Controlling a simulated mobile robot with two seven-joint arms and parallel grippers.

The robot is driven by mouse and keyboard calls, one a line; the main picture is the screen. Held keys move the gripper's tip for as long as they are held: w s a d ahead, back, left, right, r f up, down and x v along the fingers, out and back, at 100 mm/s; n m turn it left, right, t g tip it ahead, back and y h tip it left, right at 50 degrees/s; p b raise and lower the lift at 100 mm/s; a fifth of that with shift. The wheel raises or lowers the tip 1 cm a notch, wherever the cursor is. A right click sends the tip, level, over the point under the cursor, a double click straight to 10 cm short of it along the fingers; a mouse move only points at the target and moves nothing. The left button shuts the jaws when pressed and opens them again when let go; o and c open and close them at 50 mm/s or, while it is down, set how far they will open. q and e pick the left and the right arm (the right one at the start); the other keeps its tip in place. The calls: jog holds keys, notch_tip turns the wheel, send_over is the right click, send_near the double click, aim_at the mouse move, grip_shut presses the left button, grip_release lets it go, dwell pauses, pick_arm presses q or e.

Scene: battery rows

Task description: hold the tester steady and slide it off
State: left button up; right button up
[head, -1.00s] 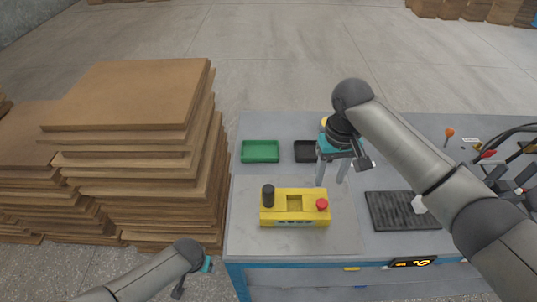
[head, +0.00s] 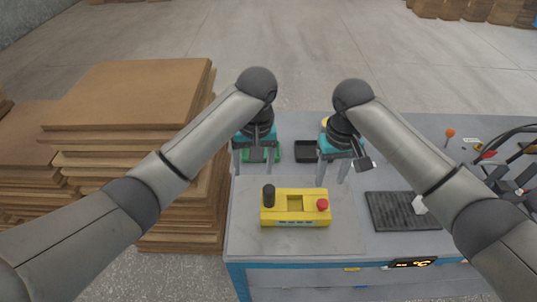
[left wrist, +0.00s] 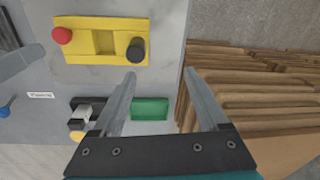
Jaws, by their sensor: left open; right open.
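The yellow tester (head: 295,220) lies on the grey workbench, with a red knob (head: 322,204) at its right end, a black upright cylinder (head: 269,196) at its left end and a square recess between them. It also shows in the left wrist view (left wrist: 80,45). My left gripper (head: 256,170) is open and empty, above the bench behind the tester's left end, over the green tray. Its open fingers also show in the left wrist view (left wrist: 160,74), apart from the tester. My right gripper (head: 332,177) is open and empty, behind the tester's right end and apart from it.
A green tray (left wrist: 150,108) and a black tray (head: 304,152) lie behind the tester. A dark ribbed mat (head: 390,212) with a white object lies to its right. Stacked brown boards (head: 120,95) stand left of the workbench (head: 245,242). Bench around the tester's front is clear.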

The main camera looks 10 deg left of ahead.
aim_at(269, 195)
pick_arm(q)
jog(key=d+r+h, duration=0.1)
jog(key=d+r, duration=0.2)
jog(key=d, duration=0.1)
jog(key=f, duration=1.5)
jog(key=shift+w+a+f, duration=0.15)
jog(key=shift+w+a, duration=0.15)
grip_shut()
dwell(1.1)
